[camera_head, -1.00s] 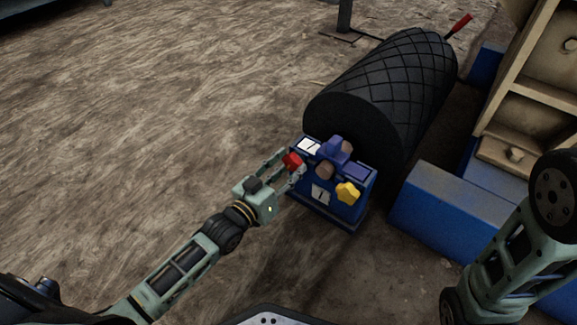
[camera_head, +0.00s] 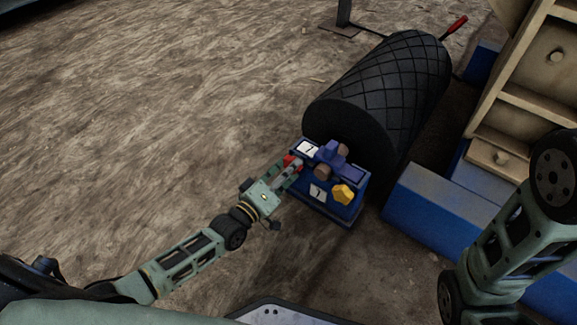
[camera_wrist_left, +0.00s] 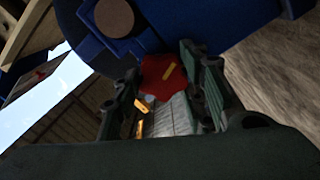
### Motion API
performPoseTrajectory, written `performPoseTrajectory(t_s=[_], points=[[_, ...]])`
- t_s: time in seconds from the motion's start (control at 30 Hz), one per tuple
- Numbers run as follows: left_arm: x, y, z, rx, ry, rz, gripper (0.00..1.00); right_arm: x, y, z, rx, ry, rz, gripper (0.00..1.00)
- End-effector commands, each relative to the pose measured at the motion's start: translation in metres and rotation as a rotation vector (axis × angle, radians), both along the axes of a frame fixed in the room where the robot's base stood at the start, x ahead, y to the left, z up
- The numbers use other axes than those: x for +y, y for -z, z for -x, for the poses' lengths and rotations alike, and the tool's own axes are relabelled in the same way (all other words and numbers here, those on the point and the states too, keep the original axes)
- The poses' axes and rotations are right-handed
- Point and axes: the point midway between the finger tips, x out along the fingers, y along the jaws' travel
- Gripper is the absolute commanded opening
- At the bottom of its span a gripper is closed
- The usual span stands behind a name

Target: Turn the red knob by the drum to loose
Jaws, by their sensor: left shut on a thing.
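The red knob (camera_head: 289,160) sits on the left side of a blue control box (camera_head: 333,205) in front of the black drum (camera_head: 385,85). My left gripper (camera_head: 290,170) is shut on the red knob and covers most of it in the head view. In the left wrist view the red knob (camera_wrist_left: 160,76) shows between the two fingers of my left gripper (camera_wrist_left: 165,90), with a yellow mark on its face. My right arm shows at the right edge, but its gripper is out of view.
A yellow knob (camera_head: 343,194) and a purple part (camera_head: 330,155) are on the same box, close to my left gripper. Open dirt ground (camera_head: 150,120) lies to the left.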

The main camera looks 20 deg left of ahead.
Motion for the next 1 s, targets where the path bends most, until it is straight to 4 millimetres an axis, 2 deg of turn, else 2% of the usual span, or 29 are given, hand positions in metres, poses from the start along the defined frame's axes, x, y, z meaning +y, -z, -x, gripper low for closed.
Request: performPoseTrajectory(t_s=[0.6,1.0], points=[[-0.0029,-0.0020,0.0007,0.188,0.007,0.524,0.13,0.0001,0.0003,0.0001,0.000,0.000,0.000,0.40],[-0.0025,-0.0031,0.0003,0.255,0.008,0.707,0.13,0.0002,0.0042,0.0002,0.000,-0.001,0.000,0.40]])
